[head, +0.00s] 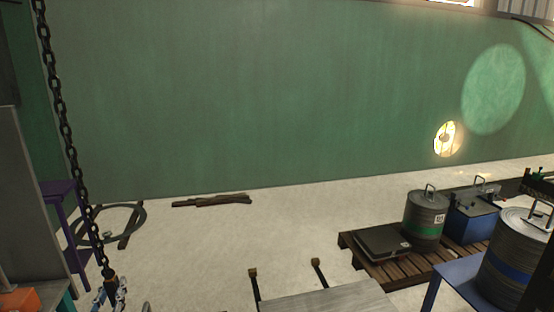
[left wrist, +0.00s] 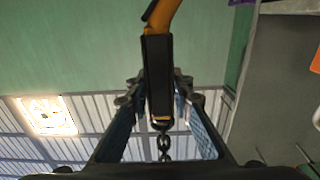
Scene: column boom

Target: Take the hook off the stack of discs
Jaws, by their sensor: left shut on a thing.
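A dark chain (head: 60,100) hangs down the left side of the head view to a dark fitting at my left gripper (head: 110,294). In the left wrist view my left gripper (left wrist: 158,98) is shut on the black shank of the hook, whose orange part (left wrist: 165,14) shows at the top; the chain (left wrist: 164,148) shows below. One grey stack of discs (head: 425,216) with a handle stands on a pallet. Another stack (head: 513,262), with blue and green bands, stands at the right. The hook is far left of both stacks. My right gripper is not in view.
The pallet (head: 345,241) also bears a dark flat slab (head: 382,241) and a blue box (head: 474,222). A blue table (head: 455,272) stands at the lower right. A purple stand (head: 62,188) is at the left. Dark planks (head: 212,200) lie near the green wall. The middle floor is clear.

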